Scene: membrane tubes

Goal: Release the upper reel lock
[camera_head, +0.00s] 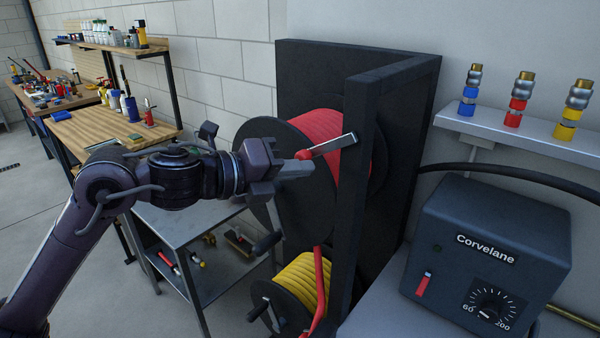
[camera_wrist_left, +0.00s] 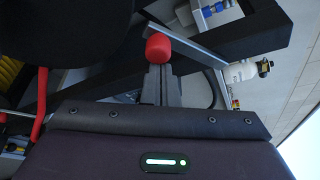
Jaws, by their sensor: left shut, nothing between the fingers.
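The upper reel (camera_head: 318,190) carries red hose in the black frame. Its lock is a flat metal lever (camera_head: 336,143) on the frame post, pointing left to a red knob (camera_head: 303,154). In the left wrist view the red knob (camera_wrist_left: 158,47) sits right at the tips of my left gripper, with the metal lever (camera_wrist_left: 198,52) running off to the right. My left gripper (camera_head: 308,168) is shut and empty, its tips just below the knob in the head view. I cannot tell whether they touch it. My right gripper is in neither view.
The black frame post (camera_head: 354,200) stands right of my gripper. A lower reel with yellow hose (camera_head: 303,282) sits below. A grey Corvelane box (camera_head: 487,250) is at the right, under a shelf with coloured couplings (camera_head: 518,98). A metal cart (camera_head: 180,232) stands behind my arm.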

